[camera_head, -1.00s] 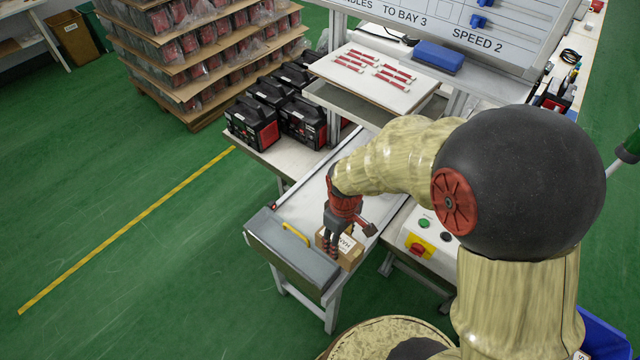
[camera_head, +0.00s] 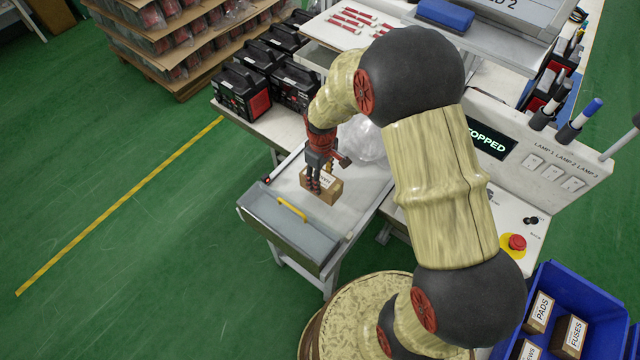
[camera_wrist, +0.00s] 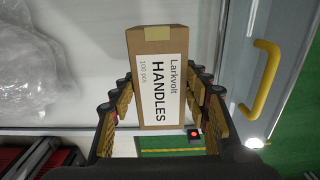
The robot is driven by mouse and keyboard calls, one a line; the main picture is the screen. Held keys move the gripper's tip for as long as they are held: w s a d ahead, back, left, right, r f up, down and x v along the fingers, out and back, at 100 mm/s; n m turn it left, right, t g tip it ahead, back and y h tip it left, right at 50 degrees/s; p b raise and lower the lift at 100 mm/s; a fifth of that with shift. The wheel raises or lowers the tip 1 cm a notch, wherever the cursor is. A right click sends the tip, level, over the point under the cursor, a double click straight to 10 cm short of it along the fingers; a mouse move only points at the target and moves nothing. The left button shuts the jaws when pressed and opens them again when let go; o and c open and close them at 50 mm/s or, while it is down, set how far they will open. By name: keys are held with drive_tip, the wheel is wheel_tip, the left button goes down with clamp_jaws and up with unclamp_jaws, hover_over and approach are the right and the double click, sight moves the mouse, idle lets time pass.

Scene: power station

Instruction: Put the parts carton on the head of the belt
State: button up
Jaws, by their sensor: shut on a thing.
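The parts carton (camera_head: 325,189) is a small brown box with a white label. In the wrist view the carton (camera_wrist: 152,50) reads "Larkvolt HANDLES 100 pcs". My gripper (camera_head: 314,186) is shut on it from above, with dark fingers along both sides in the wrist view. The carton is over the pale belt (camera_head: 362,205), near the end with a grey cover (camera_head: 290,235) and yellow handle (camera_head: 292,209). I cannot tell whether its underside touches the belt. The handle (camera_wrist: 266,65) is right of the carton in the wrist view, apart from it.
Clear plastic wrap (camera_head: 362,142) lies on the belt behind the carton. Black-and-red cases (camera_head: 240,92) stand on a bench at left. A display (camera_head: 490,140) reads "STOPPED", near a red stop button (camera_head: 517,242). A blue bin (camera_head: 570,290) holds several cartons at lower right.

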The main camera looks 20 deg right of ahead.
drive_tip(key=shift+w+f, duration=0.6)
drive_tip(key=shift+f, duration=0.05)
drive_tip(key=shift+f+b, duration=0.6)
drive_tip(key=shift+f, duration=0.95)
drive_tip(key=shift+f, duration=0.1)
drive_tip(key=o, duration=1.4)
drive_tip(key=shift+o, duration=0.4)
